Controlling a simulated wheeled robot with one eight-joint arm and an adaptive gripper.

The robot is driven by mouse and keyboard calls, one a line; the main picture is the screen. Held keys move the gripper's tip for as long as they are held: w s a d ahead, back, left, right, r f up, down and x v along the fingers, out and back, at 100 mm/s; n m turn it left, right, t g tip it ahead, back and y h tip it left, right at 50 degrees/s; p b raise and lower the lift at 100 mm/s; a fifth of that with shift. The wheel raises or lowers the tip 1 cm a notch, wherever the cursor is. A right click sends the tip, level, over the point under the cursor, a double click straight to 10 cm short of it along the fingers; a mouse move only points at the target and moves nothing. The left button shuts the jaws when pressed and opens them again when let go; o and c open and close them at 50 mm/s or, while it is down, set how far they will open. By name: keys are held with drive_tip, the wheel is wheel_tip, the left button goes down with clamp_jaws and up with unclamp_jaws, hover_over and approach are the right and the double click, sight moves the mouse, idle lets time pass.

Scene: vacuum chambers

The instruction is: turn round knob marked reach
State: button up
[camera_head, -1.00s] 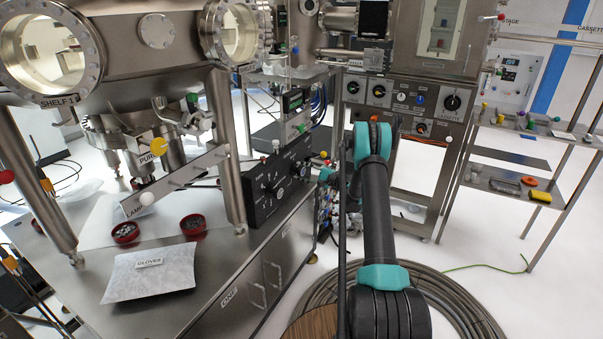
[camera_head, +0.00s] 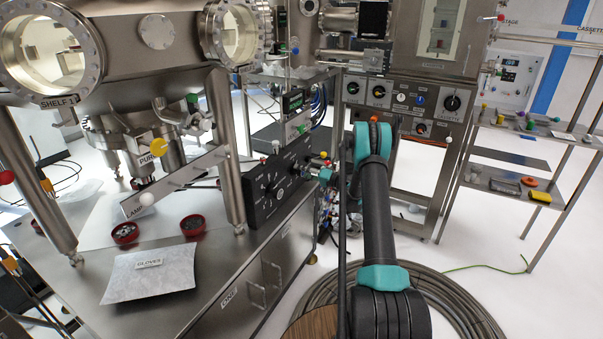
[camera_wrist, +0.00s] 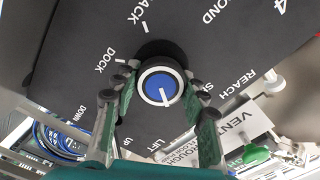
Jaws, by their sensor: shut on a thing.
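A round black knob with a blue cap and a white pointer line (camera_wrist: 161,87) stands on a black panel (camera_wrist: 85,55) in the wrist view. My gripper (camera_wrist: 165,95) is shut on the knob, one finger on each side. The pointer line points toward the lower right of the picture. The word REACH (camera_wrist: 237,82) is on the panel to the right, with BACK and DOCK at the upper left and UP and LIFT below. A label near the right finger is partly hidden.
The steel bench (camera_head: 235,285) also holds red dishes (camera_head: 125,233) and a gloves sheet (camera_head: 152,277). The chamber (camera_head: 150,40) and its legs stand over it. A coiled cable (camera_head: 450,305) lies on the floor. A shelf rack (camera_head: 515,185) stands at the right.

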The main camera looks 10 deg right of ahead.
drive_tip(key=n, duration=0.7)
drive_tip(key=shift+s+n, duration=0.1)
drive_tip(key=shift+n, duration=0.2)
drive_tip(key=n, duration=0.3)
drive_tip(key=shift+n, duration=0.3)
drive_tip(key=n, duration=0.3)
drive_tip(key=shift+s+n, duration=0.1)
drive_tip(key=shift+n, duration=0.2)
drive_tip(key=n, duration=0.3)
drive_tip(key=shift+n, duration=0.3)
drive_tip(key=n, duration=0.3)
drive_tip(key=shift+a+n, duration=0.1)
drive_tip(key=shift+n, duration=0.2)
drive_tip(key=n, duration=0.6)
drive_tip(key=shift+n, duration=0.3)
drive_tip(key=o, duration=1.2)
